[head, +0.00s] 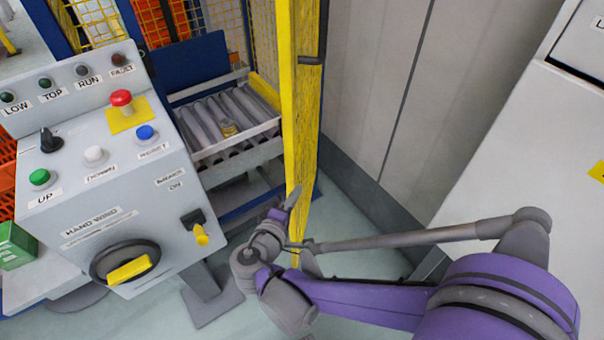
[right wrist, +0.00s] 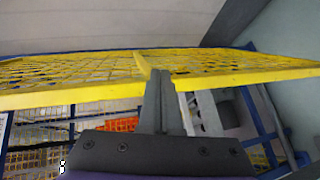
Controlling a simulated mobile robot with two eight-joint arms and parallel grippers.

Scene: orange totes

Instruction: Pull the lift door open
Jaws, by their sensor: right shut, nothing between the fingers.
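The lift door (head: 305,110) is a yellow frame with mesh, seen nearly edge-on in the head view. It stands out toward me, and the roller bed (head: 215,112) shows uncovered to its left. A dark handle (head: 312,60) is on the door's upper part. My right gripper (head: 293,198) is shut and empty by the door's lower part. In the right wrist view, the closed fingertips (right wrist: 160,76) overlap the yellow door frame (right wrist: 95,93); I cannot tell whether they touch it. My left gripper is out of view.
A grey control panel (head: 105,190) with buttons, a red stop knob (head: 121,98) and a hand wheel (head: 125,263) stands at left. A grey wall (head: 375,90) and a white cabinet (head: 530,150) close in the right side. Some clear floor (head: 350,230) lies between.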

